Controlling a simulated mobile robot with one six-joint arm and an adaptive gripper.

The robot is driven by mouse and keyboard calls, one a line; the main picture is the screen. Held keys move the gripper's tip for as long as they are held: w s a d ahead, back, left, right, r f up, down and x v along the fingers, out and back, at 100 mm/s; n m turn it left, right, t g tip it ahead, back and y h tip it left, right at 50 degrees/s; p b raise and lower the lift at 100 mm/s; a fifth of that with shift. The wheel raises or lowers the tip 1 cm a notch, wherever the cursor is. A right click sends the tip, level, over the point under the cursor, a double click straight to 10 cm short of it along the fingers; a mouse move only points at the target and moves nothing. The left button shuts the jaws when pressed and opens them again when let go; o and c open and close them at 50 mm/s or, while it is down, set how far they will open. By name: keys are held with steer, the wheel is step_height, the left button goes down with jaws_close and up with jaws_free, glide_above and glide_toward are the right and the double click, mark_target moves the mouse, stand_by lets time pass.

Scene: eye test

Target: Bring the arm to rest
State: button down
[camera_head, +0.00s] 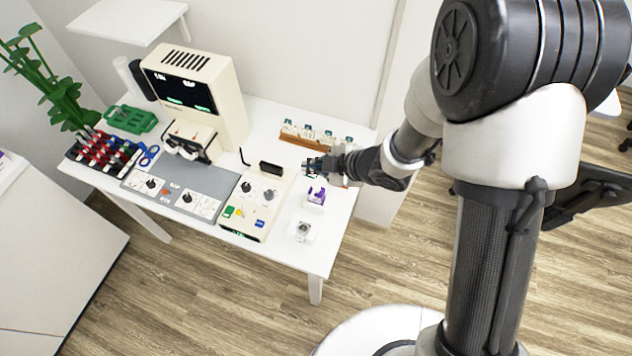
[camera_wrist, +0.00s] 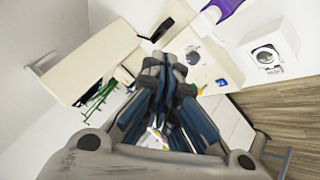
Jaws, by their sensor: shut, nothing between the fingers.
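My arm reaches in from the right in the head view. My gripper (camera_head: 312,166) is over the right part of the white table (camera_head: 318,250), close to the wooden rack and above the purple-and-white item. In the wrist view my gripper (camera_wrist: 163,68) is shut, its fingers together with nothing between them. Whether it touches anything on the table cannot be told.
A beige machine (camera_head: 205,95) stands at the table's back. A control box (camera_head: 255,203), a grey panel (camera_head: 178,192), a wooden rack (camera_head: 305,139), a purple-and-white item (camera_head: 315,197) and a small white block (camera_head: 303,232) are near. A plant (camera_head: 50,85) stands left.

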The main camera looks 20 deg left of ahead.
stand_by(0.4)
steer(key=w+d+r+m+t+h+b, duration=0.1)
steer(key=w+d+r+m+t+h, duration=0.2)
steer(key=d+r, duration=0.4)
steer(key=w+d+r+m+t+h, duration=0.1)
steer(key=w+d+r+m+h, duration=0.15)
steer(key=d+r+m, duration=0.55)
steer(key=s+d+r+m+h, duration=0.4)
steer(key=s+d, duration=0.4)
steer(key=d, duration=0.4)
steer(key=s+r+m+g+y+b, duration=0.1)
steer(key=s+m, duration=0.6)
steer(key=s, duration=0.9)
steer(key=shift+s+d+r+g+b, duration=0.15)
steer(key=shift+s+r+g+b, duration=0.25)
steer(key=shift+g, duration=0.6)
